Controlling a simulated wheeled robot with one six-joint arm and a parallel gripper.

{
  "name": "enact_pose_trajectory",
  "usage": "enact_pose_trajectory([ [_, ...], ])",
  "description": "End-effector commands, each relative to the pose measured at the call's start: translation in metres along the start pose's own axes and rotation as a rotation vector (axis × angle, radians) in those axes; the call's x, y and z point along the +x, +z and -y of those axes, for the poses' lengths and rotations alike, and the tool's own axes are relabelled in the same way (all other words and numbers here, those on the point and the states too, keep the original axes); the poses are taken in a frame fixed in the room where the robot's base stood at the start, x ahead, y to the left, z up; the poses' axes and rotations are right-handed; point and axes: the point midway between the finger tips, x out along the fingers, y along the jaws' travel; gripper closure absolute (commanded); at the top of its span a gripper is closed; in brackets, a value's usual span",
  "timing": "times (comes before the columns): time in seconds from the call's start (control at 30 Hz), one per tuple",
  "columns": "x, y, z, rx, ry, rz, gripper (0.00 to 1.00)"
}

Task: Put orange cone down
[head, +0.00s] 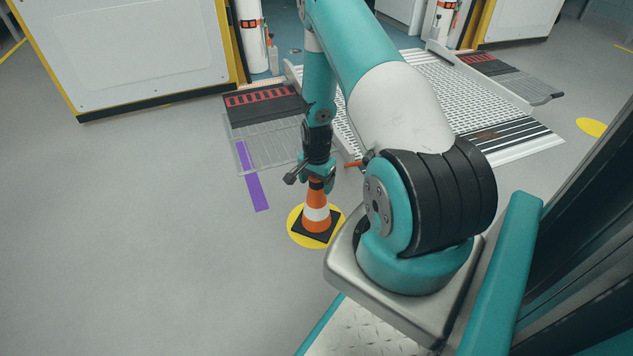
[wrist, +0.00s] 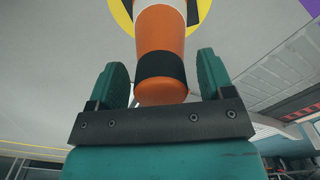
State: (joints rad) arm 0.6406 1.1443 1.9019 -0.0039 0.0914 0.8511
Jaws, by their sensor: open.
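The orange cone (head: 316,212) with a white band and a black square base stands upright on a yellow floor disc (head: 296,237). In the wrist view the cone (wrist: 160,40) shows its orange tip and a black band near the top. My gripper (head: 316,178) is directly above the cone, at its top. In the wrist view my gripper (wrist: 163,82) is open, with one teal finger on each side of the cone's tip. Gaps show between both fingers and the cone. The far side of the cone is hidden.
A ramp (head: 450,95) with grey mesh panels lies behind the cone. A purple strip (head: 256,190) is on the floor to the left. A white cabinet (head: 130,45) with yellow edges stands at the back left. The grey floor at left is clear.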

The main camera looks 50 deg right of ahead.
Motion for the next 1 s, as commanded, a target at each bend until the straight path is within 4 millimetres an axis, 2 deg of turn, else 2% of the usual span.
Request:
enact_pose_trajectory([
  [0.3,-0.070,-0.001,0.001,0.000,-0.002,-0.002,0.26],
  [0.5,-0.105,0.000,0.000,0.000,0.000,0.000,0.26],
  [0.63,-0.117,0.000,0.000,0.000,-0.001,-0.001,0.26],
  [0.83,-0.121,0.001,0.001,-0.006,-0.002,0.000,0.26],
  [0.93,-0.139,0.013,0.014,-0.071,-0.019,0.006,0.26],
  [1.0,-0.167,0.035,0.032,-0.176,-0.046,0.017,0.26],
])
